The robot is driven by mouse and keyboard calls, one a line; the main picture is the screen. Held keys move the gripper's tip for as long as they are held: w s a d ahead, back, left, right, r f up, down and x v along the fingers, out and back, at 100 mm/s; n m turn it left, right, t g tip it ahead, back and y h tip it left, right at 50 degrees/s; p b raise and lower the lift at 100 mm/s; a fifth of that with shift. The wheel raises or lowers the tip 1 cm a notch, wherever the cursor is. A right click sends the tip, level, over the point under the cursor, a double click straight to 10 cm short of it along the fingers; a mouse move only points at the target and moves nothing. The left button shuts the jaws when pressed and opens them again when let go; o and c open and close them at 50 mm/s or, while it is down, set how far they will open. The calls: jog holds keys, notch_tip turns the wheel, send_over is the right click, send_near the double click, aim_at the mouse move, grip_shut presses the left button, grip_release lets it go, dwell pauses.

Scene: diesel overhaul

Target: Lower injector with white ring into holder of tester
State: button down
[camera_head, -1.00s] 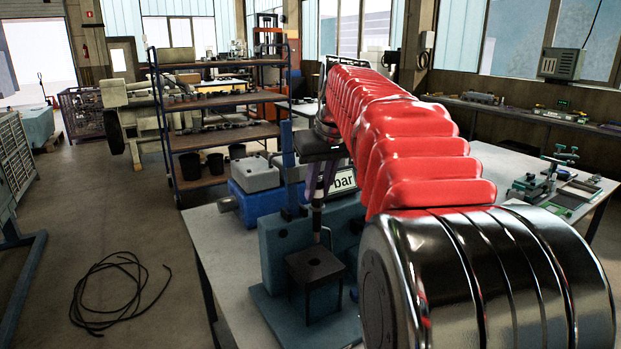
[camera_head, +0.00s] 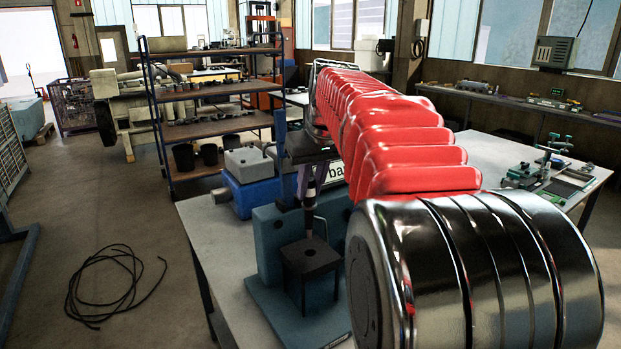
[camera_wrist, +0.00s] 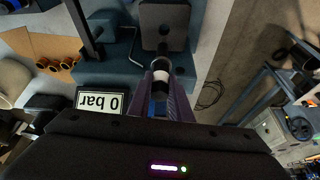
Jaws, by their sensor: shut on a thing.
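My gripper (camera_head: 311,188) is shut on the injector (camera_head: 309,217), with its purple fingers on either side. The injector hangs upright, and its white ring (camera_head: 311,184) shows between the fingers. The tester's holder (camera_head: 309,260) is a dark square block with a hole in its top. The injector's tip appears just above that hole; I cannot tell the exact gap. In the wrist view, the injector (camera_wrist: 161,66) with its pale ring (camera_wrist: 161,75) sits between my fingertips (camera_wrist: 162,88), with the dark holder (camera_wrist: 164,18) beyond it.
The tester's blue-green body (camera_head: 270,240) stands close to the holder on the grey bench (camera_head: 210,235). A display (camera_wrist: 101,102) reads 0 bar. A blue unit (camera_head: 250,190) stands behind. A shelf rack (camera_head: 205,120) is farther back. A black cable (camera_head: 115,285) lies on the floor.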

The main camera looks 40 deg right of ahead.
aim_at(311, 232)
jog(key=shift+f, duration=1.5)
jog(key=shift+s, duration=0.1)
jog(key=shift+f, duration=4.85)
dwell(0.5)
jog(key=c, duration=1.1)
grip_release()
